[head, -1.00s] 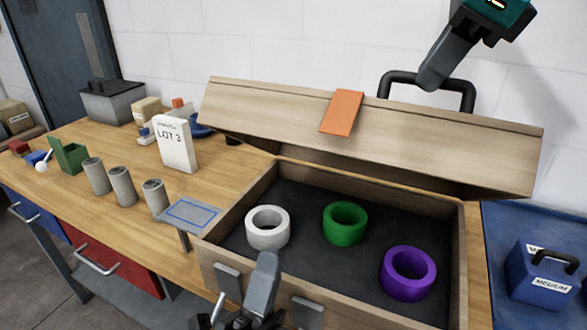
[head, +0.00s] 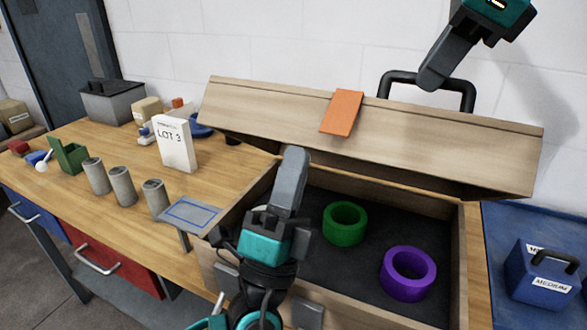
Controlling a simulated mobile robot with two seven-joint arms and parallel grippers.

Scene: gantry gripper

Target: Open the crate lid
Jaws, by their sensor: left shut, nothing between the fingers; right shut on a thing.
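The wooden crate (head: 462,265) stands open on the bench. Its lid (head: 440,145) is swung up at the back, tilted toward the white wall, with an orange tag (head: 341,113) over its edge. The black lid handle (head: 468,95) rises behind the lid edge. My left gripper (head: 296,155) is shut and empty in front of the crate's left part, pointing up. A green roll (head: 344,236) and a purple roll (head: 410,288) lie in the crate; the white roll is hidden behind my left gripper.
Left of the crate on the bench (head: 225,172) stand a LOT sign (head: 176,145), several grey cylinders (head: 122,186), a green holder (head: 71,156) and a grey box (head: 111,103). A blue case (head: 545,270) sits on a blue surface at the right.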

